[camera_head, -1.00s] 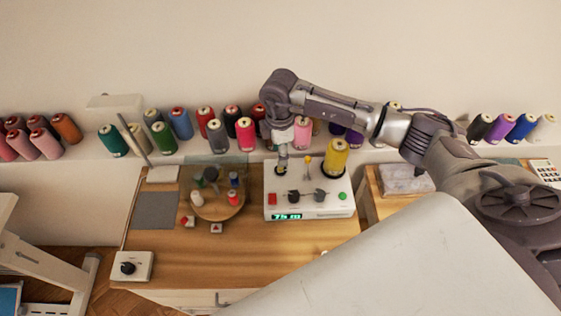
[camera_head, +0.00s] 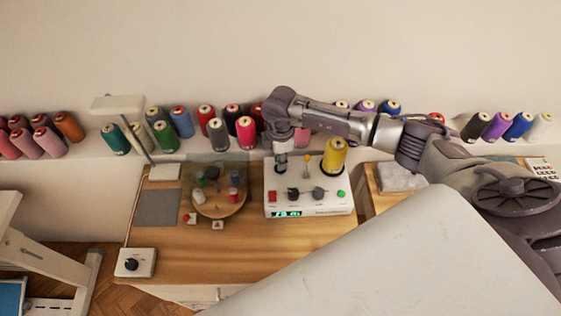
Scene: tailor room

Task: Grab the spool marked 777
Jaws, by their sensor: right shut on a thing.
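My right gripper (camera_head: 281,165) points down over the left rear of a white control box (camera_head: 310,205). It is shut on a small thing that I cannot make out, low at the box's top. Several small spools, red, blue and dark, stand on a round wooden stand (camera_head: 218,211) behind a see-through panel (camera_head: 217,172) left of the box. A large yellow spool (camera_head: 334,156) stands upright on the box's right rear. No 777 mark is readable on any spool. My left gripper is not in view.
A lamp (camera_head: 118,104) and a grey mat (camera_head: 158,208) are on the left of the wooden table (camera_head: 185,262). A knob box (camera_head: 135,263) sits at the front left. The table's front middle is clear.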

